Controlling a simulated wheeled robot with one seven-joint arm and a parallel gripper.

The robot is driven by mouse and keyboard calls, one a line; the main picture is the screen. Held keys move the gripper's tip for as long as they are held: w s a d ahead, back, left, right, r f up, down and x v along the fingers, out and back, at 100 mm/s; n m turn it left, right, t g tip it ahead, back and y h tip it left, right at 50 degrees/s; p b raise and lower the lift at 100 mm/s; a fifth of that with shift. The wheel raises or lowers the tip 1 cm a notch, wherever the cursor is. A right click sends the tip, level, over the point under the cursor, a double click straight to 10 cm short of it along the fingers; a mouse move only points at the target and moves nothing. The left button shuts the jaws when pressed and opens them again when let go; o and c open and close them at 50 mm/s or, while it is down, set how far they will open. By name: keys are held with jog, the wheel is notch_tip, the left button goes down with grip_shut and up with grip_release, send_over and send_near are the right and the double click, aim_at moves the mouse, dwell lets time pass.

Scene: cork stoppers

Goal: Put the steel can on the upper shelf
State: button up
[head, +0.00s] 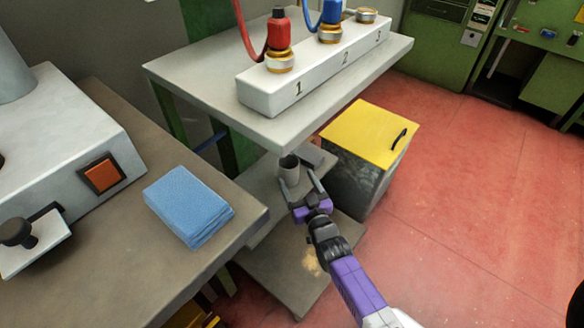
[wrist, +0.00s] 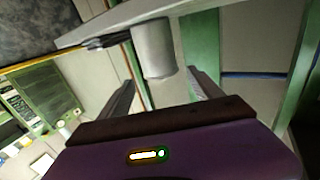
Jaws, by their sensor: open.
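The steel can (head: 288,172) is a small grey cylinder standing upright on the grey middle shelf (head: 262,198), under the overhanging top of the stand. My gripper (head: 298,180) is open, its two fingers pointing at the can from the front. In the wrist view, which looks upside down, the can (wrist: 153,50) shows just ahead of the gap between my fingertips (wrist: 163,82), a little left of its middle. I cannot tell whether a finger touches it. The grey top board (head: 200,72) of the stand is above the can.
A white numbered block (head: 270,95) with red and blue fittings stands on the top board. A yellow-lidded bin (head: 365,135) stands close on the right. Blue cloths (head: 188,205) lie on the left counter. A lower board (head: 305,275) is below.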

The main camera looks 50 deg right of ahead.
jog(key=s+a+r+n+y, duration=0.1)
jog(key=s+a+r+y, duration=0.1)
jog(key=s+a, duration=0.75)
jog(key=s+a+r+n+y, duration=0.1)
jog(key=s+a+r+y, duration=0.1)
jog(key=s+a, duration=0.75)
jog(key=s+a+r+n+g+y, duration=0.1)
jog(key=s+a+r+n+y, duration=0.2)
jog(key=s+r, duration=1.1)
jog(key=a+y, duration=0.1)
jog(key=a, duration=0.2)
jog(key=shift+n+p, duration=0.3)
jog(key=shift+r, duration=0.1)
